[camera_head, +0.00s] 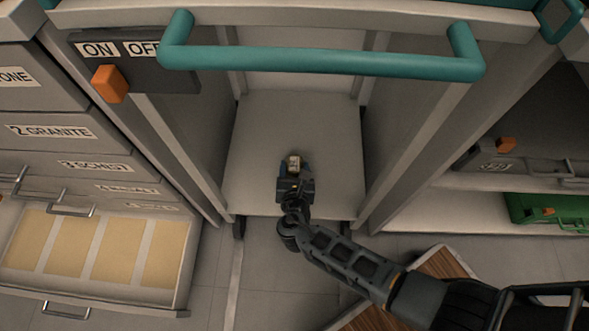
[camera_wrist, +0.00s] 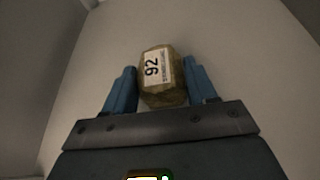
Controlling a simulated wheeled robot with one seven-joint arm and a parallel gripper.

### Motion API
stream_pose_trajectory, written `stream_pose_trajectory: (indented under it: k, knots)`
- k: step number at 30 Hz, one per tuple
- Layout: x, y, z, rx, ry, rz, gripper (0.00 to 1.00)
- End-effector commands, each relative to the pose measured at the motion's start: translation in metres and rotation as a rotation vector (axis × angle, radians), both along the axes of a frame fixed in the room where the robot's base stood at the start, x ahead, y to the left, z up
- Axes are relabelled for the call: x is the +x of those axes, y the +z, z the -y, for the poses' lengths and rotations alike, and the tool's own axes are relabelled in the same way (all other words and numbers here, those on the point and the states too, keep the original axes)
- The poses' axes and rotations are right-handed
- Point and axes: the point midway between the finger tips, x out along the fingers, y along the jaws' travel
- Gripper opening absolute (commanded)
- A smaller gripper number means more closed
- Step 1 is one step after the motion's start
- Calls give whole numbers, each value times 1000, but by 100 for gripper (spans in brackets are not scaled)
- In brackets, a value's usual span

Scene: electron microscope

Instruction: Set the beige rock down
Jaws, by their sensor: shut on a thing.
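The beige rock (camera_wrist: 164,84) is between the two blue fingers of my gripper (camera_wrist: 163,84) in the wrist view, with a white label reading 92 on it. My gripper is shut on it. In the head view the rock (camera_head: 294,161) shows small at the tip of my gripper (camera_head: 294,168), over the grey floor panel (camera_head: 258,125) of the open microscope chamber. I cannot tell whether the rock touches the panel.
A teal handle bar (camera_head: 320,62) crosses above the chamber opening. An ON/OFF switch box with an orange button (camera_head: 109,84) is at left. Labelled drawers (camera_head: 50,133) stand left, one open (camera_head: 90,250). A green case (camera_head: 548,211) lies on a shelf at right. The panel around my gripper is clear.

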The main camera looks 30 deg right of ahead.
Motion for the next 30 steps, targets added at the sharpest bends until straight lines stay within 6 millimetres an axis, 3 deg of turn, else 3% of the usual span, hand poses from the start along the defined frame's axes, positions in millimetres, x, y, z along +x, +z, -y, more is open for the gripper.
stream_pose_trajectory:
  k: [2,3,10,20,30]
  knots:
    - [0,-2,0,-1,0,1,11]
    - [0,-2,0,0,0,0,59]
    - [0,-2,0,0,0,0,81]
    - [0,2,0,0,0,0,83]
    - [-46,27,-29,0,4,-2,83]
